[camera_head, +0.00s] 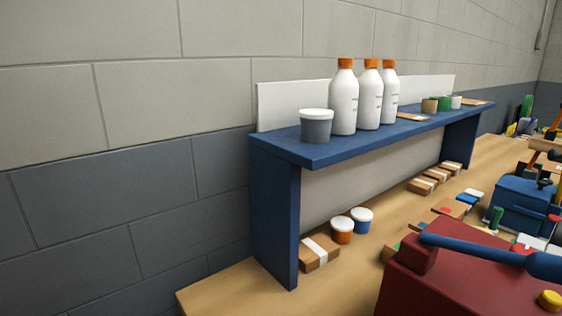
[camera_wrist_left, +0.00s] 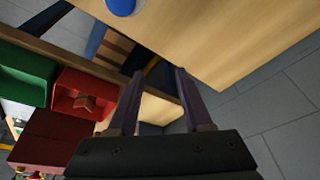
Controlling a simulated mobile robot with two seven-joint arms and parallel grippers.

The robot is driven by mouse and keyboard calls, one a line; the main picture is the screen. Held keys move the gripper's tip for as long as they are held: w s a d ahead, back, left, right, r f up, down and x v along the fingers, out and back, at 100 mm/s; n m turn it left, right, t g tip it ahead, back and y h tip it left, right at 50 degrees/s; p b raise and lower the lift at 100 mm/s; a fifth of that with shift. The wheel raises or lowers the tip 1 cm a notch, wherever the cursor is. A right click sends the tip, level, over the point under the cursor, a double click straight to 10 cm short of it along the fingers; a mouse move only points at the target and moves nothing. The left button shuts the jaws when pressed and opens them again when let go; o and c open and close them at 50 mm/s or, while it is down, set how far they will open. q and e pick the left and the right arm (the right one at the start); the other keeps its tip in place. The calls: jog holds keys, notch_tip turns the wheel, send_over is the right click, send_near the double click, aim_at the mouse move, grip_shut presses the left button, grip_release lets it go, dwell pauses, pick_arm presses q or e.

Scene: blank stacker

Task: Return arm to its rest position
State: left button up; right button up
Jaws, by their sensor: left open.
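My left gripper (camera_wrist_left: 160,73) shows in the left wrist view, with its two dark fingers apart and nothing between them. It hangs beside the edge of a light wooden bench top (camera_wrist_left: 225,40), over a gap with the grey floor below. I cannot tell its exact height. Neither gripper shows clearly in the head view, and my right gripper is in none of the views.
A blue shelf (camera_head: 285,148) with bottles and tubs stands on the wooden bench (camera_head: 215,290). A red machine (camera_head: 440,285) with a blue lever fills the bench's near right. Green (camera_wrist_left: 28,72) and red (camera_wrist_left: 72,88) bins lie left of the gripper in the wrist view.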

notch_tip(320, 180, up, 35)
jog(key=p, duration=3.3)
